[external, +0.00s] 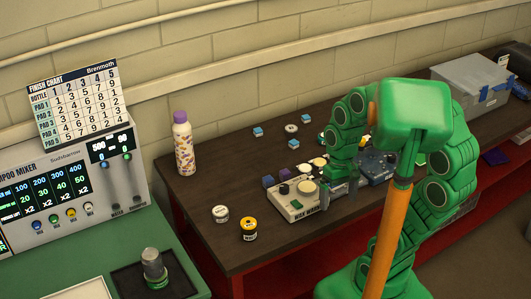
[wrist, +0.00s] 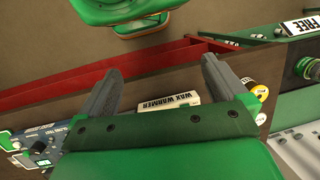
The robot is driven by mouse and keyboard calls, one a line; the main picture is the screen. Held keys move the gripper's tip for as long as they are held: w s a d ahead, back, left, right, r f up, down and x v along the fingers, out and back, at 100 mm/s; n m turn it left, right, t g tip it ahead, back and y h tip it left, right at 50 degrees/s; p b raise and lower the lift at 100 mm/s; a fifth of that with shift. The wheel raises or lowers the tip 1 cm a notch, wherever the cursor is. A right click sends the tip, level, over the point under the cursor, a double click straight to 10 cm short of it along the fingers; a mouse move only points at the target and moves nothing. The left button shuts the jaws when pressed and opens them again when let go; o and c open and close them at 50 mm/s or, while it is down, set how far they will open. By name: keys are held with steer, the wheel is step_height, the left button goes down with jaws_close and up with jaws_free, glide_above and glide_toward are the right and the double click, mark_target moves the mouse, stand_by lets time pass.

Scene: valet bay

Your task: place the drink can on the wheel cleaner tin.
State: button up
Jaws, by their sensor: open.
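My gripper (external: 339,191) is open at the right end of the wax warmer, near the bench's front edge; nothing shows between its fingers in the wrist view (wrist: 160,70). A small yellow and black tin (external: 249,230) stands on the bench left of the wax warmer. It also shows at the right of the wrist view (wrist: 261,93). A small white tin (external: 220,214) stands just behind and left of it. Their labels are too small to read, so I cannot tell which is the wheel cleaner tin. I cannot make out a drink can for certain.
The wax warmer (external: 300,205) stands beside my gripper. A white patterned bottle with a purple cap (external: 184,150) stands at the bench's back left. Small blue blocks (external: 258,132) lie at the back. A shampoo mixer (external: 70,190) is far left. Bench around the tins is clear.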

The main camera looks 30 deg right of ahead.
steer(key=shift+t+h, duration=0.3)
steer(key=shift+h, duration=0.4)
steer(key=s+d, duration=0.2)
steer(key=d, duration=0.1)
steer(key=s+d, duration=0.1)
steer(key=d, duration=0.1)
steer(key=shift+r, duration=0.35)
